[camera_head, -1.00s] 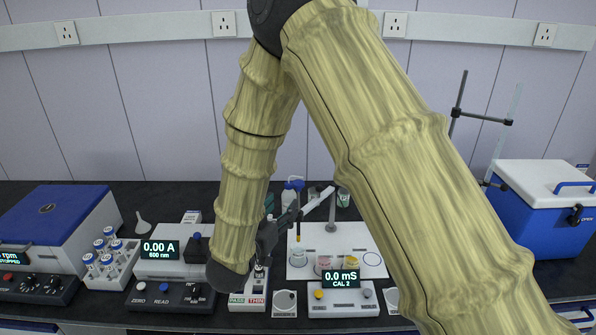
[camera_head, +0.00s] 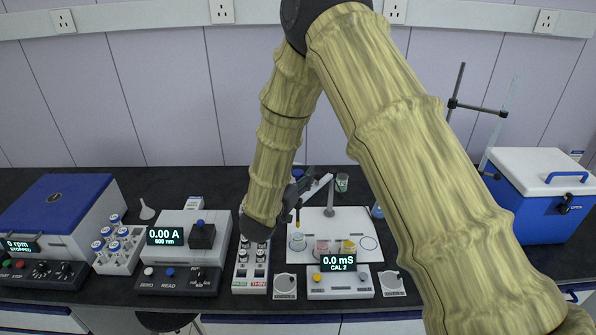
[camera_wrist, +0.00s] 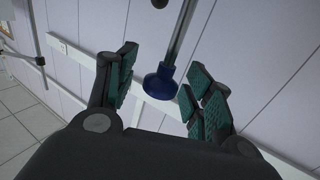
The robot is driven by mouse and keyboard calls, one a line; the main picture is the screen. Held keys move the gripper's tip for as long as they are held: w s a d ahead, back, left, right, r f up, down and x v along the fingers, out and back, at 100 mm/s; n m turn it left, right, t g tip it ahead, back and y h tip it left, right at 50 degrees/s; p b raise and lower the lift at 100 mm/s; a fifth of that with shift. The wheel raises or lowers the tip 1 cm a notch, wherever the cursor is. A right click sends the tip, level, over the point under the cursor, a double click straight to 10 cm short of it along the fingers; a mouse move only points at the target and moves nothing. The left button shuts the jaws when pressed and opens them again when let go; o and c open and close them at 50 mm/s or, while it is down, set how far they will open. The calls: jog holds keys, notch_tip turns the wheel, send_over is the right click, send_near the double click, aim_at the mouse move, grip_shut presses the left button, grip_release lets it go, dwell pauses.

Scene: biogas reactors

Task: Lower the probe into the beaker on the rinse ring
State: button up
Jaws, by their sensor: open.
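The probe (camera_head: 298,212), thin and dark with a yellow band, hangs upright from the white arm of a stand (camera_head: 331,196) on a white plate (camera_head: 337,225). A clear beaker (camera_head: 298,241) stands below it at the plate's left. Pink (camera_head: 321,247) and yellow (camera_head: 348,246) beakers stand to its right. A blue ring (camera_head: 369,242) at the plate's right looks empty. My gripper (camera_head: 302,186) is beside the probe's upper end, partly hidden by my arm. In the wrist view its green-padded fingers (camera_wrist: 161,92) are open, with a blue knob (camera_wrist: 160,82) on a grey rod between or beyond them.
A meter reading 0.0 mS (camera_head: 340,283) stands in front of the plate. A vial rack (camera_head: 252,268), photometer (camera_head: 180,250) and centrifuge (camera_head: 62,215) are left. A blue-white cooler (camera_head: 545,200) and clamp stand (camera_head: 455,100) are right.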

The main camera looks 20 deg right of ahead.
grip_shut()
jog(key=shift+f+b, duration=1.7)
jog(key=shift+f, duration=0.4)
grip_release()
jog(key=shift+r, duration=0.1)
jog(key=v, duration=1.2)
